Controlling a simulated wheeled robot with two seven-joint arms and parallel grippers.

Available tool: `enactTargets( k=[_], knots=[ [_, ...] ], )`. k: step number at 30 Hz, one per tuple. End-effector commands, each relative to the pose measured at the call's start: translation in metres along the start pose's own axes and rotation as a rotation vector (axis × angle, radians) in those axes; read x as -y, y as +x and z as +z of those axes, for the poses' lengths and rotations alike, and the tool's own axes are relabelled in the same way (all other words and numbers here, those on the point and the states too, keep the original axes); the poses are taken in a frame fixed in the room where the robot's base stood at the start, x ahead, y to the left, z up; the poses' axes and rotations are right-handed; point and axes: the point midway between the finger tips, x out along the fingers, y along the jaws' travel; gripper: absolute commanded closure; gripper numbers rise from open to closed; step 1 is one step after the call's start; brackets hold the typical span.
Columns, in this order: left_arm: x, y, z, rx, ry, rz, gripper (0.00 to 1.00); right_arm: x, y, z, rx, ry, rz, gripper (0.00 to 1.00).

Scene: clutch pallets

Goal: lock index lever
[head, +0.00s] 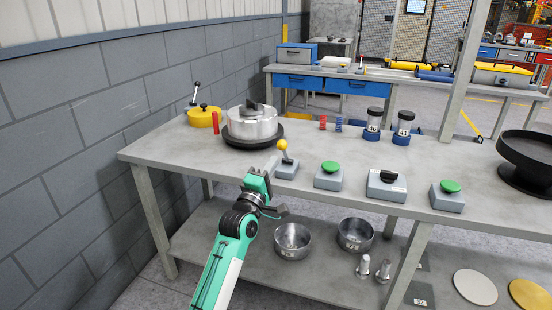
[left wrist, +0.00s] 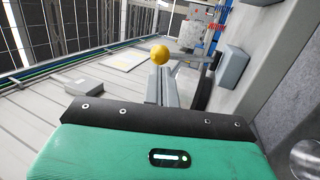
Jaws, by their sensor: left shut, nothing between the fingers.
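A lever with a yellow ball knob (head: 282,145) stands on a small grey box (head: 287,170) near the front edge of the workbench. Its stem leans slightly left. My left gripper (head: 272,163) is shut and empty, just left of the lever and close to it. In the left wrist view the yellow knob (left wrist: 159,55) shows just beyond the shut fingers (left wrist: 168,85). I cannot tell whether the fingers touch the lever. The stem is largely hidden there. My right gripper is not in view.
A metal clutch drum (head: 252,126) sits on a dark round base behind the lever. Green-button boxes (head: 328,178) and a black-switch box (head: 386,185) stand to the right. A yellow part (head: 203,117) stands at the far left. Steel bowls (head: 292,241) rest on the lower shelf.

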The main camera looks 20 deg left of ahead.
Motion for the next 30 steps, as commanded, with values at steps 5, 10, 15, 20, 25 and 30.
enactTargets(
  k=[5,10,15,20,25,30],
  knots=[
    [0.0,0.022,0.0,0.0,0.001,0.0,1.0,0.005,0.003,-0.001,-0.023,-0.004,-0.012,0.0],
    [0.0,0.032,0.0,0.0,0.0,0.0,1.0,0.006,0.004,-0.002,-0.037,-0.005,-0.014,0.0],
    [0.001,0.034,0.0,0.0,0.001,-0.001,1.0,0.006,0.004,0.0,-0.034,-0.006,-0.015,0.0],
    [0.001,0.034,0.0,0.0,0.001,-0.001,1.0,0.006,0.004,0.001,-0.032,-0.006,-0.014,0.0],
    [0.0,0.034,0.0,0.0,0.0,-0.002,1.0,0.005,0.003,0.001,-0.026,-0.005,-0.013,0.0],
    [-0.002,0.035,0.0,0.0,-0.001,-0.01,1.0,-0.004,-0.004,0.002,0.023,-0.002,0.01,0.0]
  ],
)
